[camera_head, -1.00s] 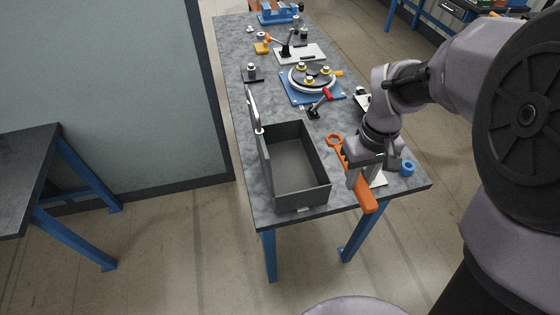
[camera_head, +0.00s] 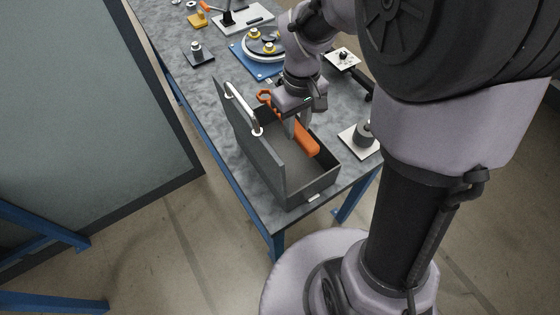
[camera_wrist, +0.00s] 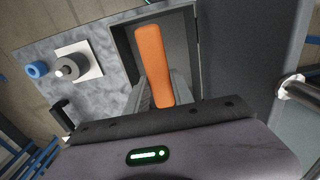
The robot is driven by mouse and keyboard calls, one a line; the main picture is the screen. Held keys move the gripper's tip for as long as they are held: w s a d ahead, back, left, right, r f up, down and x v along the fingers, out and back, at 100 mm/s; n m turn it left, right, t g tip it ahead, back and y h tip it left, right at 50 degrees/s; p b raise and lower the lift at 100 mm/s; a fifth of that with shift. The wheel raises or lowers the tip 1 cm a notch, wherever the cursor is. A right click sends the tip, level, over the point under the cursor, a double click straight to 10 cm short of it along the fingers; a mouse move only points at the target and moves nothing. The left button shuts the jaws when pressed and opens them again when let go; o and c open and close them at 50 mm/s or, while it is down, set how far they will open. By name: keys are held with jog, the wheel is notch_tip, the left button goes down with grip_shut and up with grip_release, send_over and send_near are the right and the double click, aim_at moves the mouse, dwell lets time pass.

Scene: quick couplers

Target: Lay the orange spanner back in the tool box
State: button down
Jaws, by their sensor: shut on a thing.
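The orange spanner (camera_head: 304,138) is held in my gripper (camera_head: 297,130), which is shut on it. In the head view the spanner is over the open tool box, its ring end near the far rim and its handle toward the box's right side. The dark grey tool box (camera_head: 314,190) stands at the table's near end, its lid (camera_head: 250,136) upright on the left. In the wrist view the spanner handle (camera_wrist: 153,62) shows between the gripper fingers (camera_wrist: 158,95), in front of the box interior (camera_wrist: 183,50). I cannot tell its exact height above the box floor.
To the right of the box, a grey cylinder on a white plate (camera_head: 363,133) stands on the table (camera_head: 185,75). Beyond the box is a blue plate with a round fixture (camera_head: 263,42).

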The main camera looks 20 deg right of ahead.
aim_at(292, 170)
notch_tip(292, 170, down, 19)
jog(key=b, duration=1)
jog(key=shift+w+a+r, duration=0.15)
jog(key=c, duration=1.1)
grip_release()
notch_tip(292, 170, up, 12)
jog(key=p, duration=0.5)
jog(key=shift+r, duration=0.15)
